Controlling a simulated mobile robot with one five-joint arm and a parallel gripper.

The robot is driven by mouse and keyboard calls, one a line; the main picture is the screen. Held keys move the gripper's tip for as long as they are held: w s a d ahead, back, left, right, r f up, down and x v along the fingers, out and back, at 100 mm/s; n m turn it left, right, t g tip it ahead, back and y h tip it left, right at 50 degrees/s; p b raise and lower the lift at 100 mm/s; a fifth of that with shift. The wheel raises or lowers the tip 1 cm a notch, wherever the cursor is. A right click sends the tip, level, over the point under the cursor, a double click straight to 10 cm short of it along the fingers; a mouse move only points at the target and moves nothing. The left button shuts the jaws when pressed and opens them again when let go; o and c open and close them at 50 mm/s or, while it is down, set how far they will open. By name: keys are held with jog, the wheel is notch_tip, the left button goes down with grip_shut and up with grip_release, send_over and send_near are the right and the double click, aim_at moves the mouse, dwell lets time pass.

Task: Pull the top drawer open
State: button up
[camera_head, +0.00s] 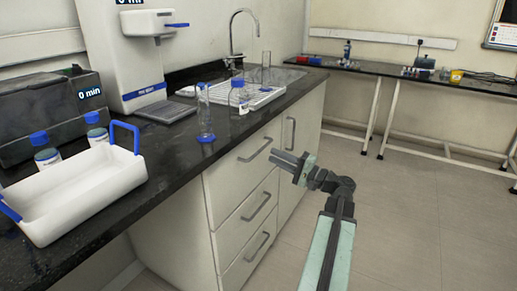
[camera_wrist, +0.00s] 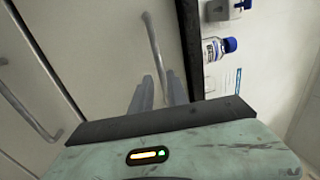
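The top drawer (camera_head: 228,184) is a pale front under the black counter, and it looks closed. Its grey bar handle (camera_head: 256,149) is slanted in the head view. My gripper (camera_head: 274,156) is just right of this handle in the picture and points left toward the drawer front. In the wrist view the top handle (camera_wrist: 152,36) runs down toward the space between my two fingers (camera_wrist: 160,88). The fingers are apart, so my gripper is open. I cannot tell whether the handle lies between them or just beyond. The handle's near end is hidden or blurred there.
Middle (camera_head: 257,207) and bottom (camera_head: 258,247) drawer handles sit below. A cupboard door handle (camera_head: 290,133) is to the right. The counter (camera_head: 165,150) holds a white tray (camera_head: 75,195), bottles and a flask (camera_head: 205,120). The floor (camera_head: 400,230) right of the drawers is clear.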

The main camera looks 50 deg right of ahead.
aim_at(261, 149)
jog(key=p+x, duration=0.1)
jog(key=x, duration=0.5)
jog(key=shift+w+a+r, duration=0.1)
jog(key=shift+w, duration=0.2)
grip_shut()
dwell(1.0)
